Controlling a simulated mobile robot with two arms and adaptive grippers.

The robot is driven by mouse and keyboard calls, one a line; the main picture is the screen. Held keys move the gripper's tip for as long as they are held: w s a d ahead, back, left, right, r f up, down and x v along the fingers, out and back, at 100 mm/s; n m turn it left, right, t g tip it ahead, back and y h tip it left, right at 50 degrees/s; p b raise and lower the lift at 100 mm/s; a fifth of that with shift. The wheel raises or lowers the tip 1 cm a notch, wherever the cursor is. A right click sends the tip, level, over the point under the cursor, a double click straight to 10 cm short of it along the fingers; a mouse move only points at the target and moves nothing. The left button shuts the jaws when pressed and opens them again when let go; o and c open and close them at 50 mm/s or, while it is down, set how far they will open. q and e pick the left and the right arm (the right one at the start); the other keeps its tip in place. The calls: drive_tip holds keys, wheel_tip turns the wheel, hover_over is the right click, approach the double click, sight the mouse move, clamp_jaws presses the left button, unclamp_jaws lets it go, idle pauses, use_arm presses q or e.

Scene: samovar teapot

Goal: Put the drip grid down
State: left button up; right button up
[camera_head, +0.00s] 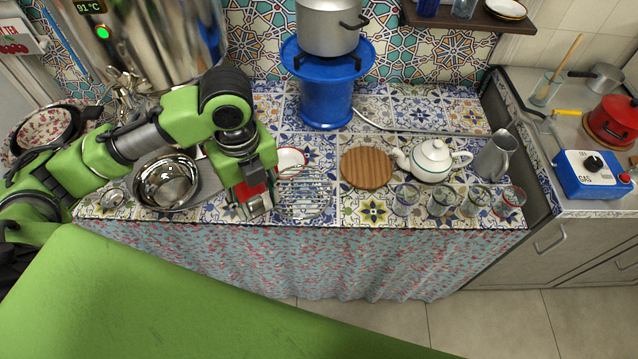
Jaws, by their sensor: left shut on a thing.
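The drip grid (306,196) is a small rack of thin metal bars. It lies level at or just above the tiled counter (372,212), near the front edge; I cannot tell whether it touches the tiles. My left gripper (256,205) points down at the left end of the grid and is shut on it. The gripper hides that end of the grid. My right gripper is not in view.
A steel bowl (167,182) stands left of my gripper. A white saucer (290,160) is partly hidden behind the grid. Right of it are a round wooden board (366,168), a white teapot (431,160) and several glasses (440,200). A blue burner (326,102) stands behind.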

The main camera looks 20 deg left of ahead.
sight(281, 172)
use_arm(q)
drive_tip(key=shift+w+f, duration=0.1)
drive_tip(key=shift+w, duration=0.1)
drive_tip(key=w+f+p, duration=0.1)
drive_tip(key=w+f, duration=0.2)
drive_tip(key=w, duration=0.1)
drive_tip(key=w+f, duration=0.3)
drive_tip(key=w, duration=0.2)
drive_tip(key=w+a+f+p, duration=0.1)
drive_tip(key=w+f, duration=0.2)
drive_tip(key=w, duration=0.1)
drive_tip(key=shift+w+a+f+p, duration=0.1)
drive_tip(key=shift+w+f+p, duration=0.15)
drive_tip(key=shift+p, duration=0.1)
wheel_tip(281, 172, down, 3)
drive_tip(key=shift+f, duration=0.2)
